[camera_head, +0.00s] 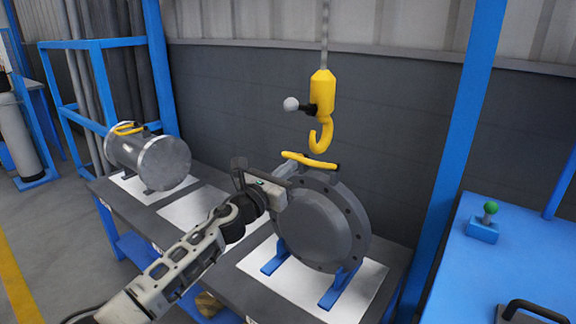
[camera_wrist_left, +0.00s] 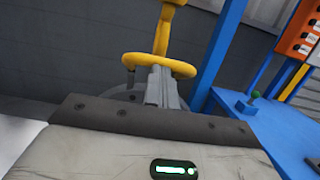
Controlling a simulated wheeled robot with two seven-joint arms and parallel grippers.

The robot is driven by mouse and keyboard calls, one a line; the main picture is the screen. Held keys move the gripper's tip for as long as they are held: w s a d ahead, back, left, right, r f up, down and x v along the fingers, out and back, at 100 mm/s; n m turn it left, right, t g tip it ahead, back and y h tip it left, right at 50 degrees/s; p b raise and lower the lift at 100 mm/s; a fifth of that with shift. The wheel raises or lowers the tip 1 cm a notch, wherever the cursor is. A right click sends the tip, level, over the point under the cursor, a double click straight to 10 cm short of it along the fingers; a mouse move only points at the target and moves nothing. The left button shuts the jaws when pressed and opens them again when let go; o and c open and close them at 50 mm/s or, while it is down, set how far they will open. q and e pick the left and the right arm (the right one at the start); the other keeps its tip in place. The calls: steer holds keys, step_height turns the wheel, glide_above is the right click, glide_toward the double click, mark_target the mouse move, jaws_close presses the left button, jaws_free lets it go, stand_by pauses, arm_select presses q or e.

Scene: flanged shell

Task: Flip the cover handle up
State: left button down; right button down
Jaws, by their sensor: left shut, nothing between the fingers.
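The round grey cover (camera_head: 325,225) with bolt holes around its rim stands upright on blue supports (camera_head: 338,288) on the bench. Its yellow handle (camera_head: 311,160) is at the cover's top edge; in the wrist view it shows as a yellow loop (camera_wrist_left: 184,68). My left gripper (camera_head: 287,170) is shut and empty, its fingers by the cover's upper left edge, just below the handle. In the wrist view the closed fingertips (camera_wrist_left: 158,76) overlap the loop; I cannot tell whether they touch it. My right gripper is not in view.
A yellow hoist hook (camera_head: 321,120) hangs just above the handle. A grey cylindrical shell (camera_head: 150,158) with a yellow handle lies at the bench's left. Blue posts (camera_head: 462,150) stand around, and a blue table (camera_head: 510,255) with a green-knobbed control (camera_head: 487,220) is at right.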

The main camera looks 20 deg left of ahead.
arm_select(q)
steer(key=shift+w+d+r+p, duration=0.1)
steer(key=shift+r+p, duration=0.25)
steer(key=shift+r, duration=0.3)
steer(key=w+d+r+p, duration=0.1)
steer(key=w+r+p, duration=0.2)
steer(key=w+r, duration=0.2)
steer(key=shift+d+r, duration=0.35)
steer(key=shift+r, duration=0.6)
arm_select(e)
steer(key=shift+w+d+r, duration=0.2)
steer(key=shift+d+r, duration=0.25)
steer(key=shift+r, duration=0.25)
arm_select(q)
steer(key=shift+w, duration=0.1)
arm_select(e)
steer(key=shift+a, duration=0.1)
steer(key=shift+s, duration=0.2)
arm_select(q)
steer(key=shift+f, duration=0.1)
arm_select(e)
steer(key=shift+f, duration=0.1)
